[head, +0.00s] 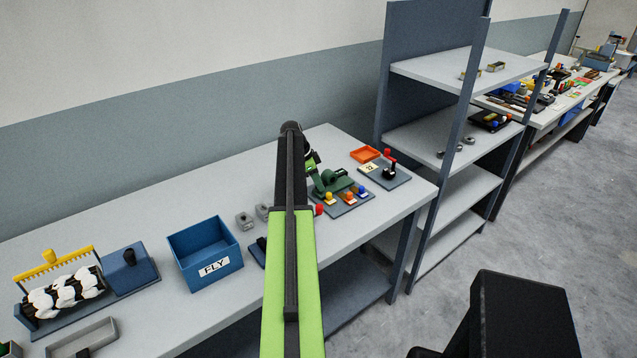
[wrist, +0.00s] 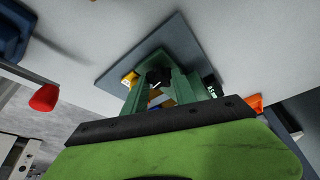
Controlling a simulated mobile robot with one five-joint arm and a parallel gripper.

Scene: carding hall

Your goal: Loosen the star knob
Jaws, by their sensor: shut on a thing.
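The star knob (wrist: 158,74) shows in the wrist view as a small black shape against a dark green fixture (wrist: 180,45). My gripper (wrist: 158,84) is shut on it, though the contact is partly hidden. In the head view the green fixture (head: 328,182) stands on a slate plate (head: 349,207) near the right end of the bench. My arm and wrist cover its left side there, so the knob cannot be made out.
A blue FLY bin (head: 205,255) stands to the left. A shelf rack (head: 450,130) is beyond the bench end.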

